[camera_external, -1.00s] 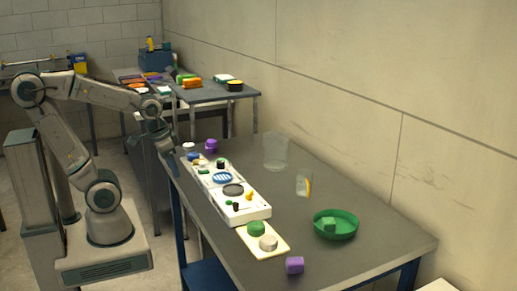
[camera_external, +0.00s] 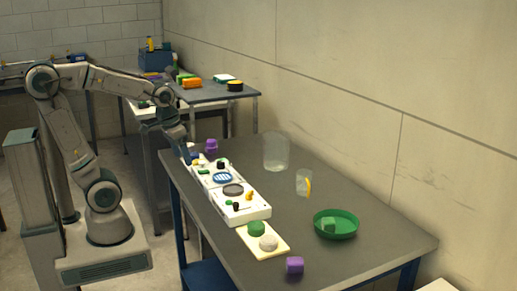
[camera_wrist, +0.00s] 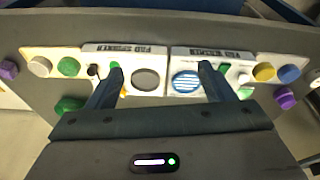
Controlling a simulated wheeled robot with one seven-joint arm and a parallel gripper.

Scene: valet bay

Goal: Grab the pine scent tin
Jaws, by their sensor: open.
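Two round tins stand on a cream tray (camera_external: 279,250) at the near end of the table's row, one green (camera_external: 256,228) and one off-white (camera_external: 268,242). The green tin, the likely pine one, also shows in the wrist view (camera_wrist: 68,67) at left, beside the off-white tin (camera_wrist: 40,67). No label on it is readable. Yellow (camera_wrist: 264,72) and blue (camera_wrist: 289,73) tins sit at the row's other end. My gripper (camera_external: 190,154) is above that far end, away from the green tin. In the wrist view its fingers (camera_wrist: 161,75) are apart with nothing held between them.
A white two-part pad station (camera_external: 259,213) lies along the table's left edge. A green bowl (camera_external: 351,234) holding a green cube, a clear jar (camera_external: 276,152), a clear cup (camera_external: 303,183) and purple pieces (camera_external: 295,265) stand around it.

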